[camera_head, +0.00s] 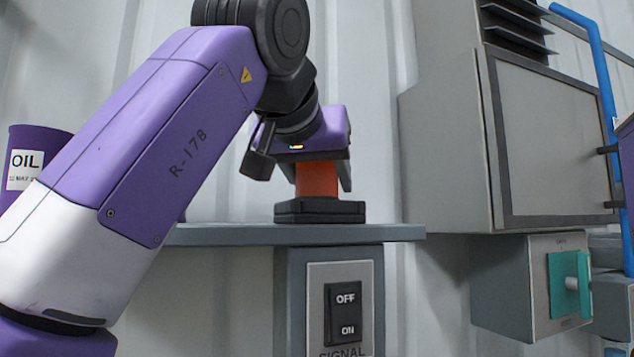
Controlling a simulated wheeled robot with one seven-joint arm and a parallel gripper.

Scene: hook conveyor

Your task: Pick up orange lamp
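The orange lamp (317,181) stands upright on a black base (320,211) on a grey shelf, near the middle of the view. My gripper (318,176) is over it, pointing down, with the lamp's orange body between its fingers. A dark finger shows at the lamp's right side; the other finger is mostly hidden. The lamp's top is hidden by the gripper's purple body. I cannot tell whether the fingers touch the lamp.
The grey shelf (220,236) runs below the lamp, above a signal switch (344,315) marked OFF and ON. A purple OIL container (38,143) is at the left. A large grey cabinet (440,150) and a box with a teal handle (570,285) are at the right.

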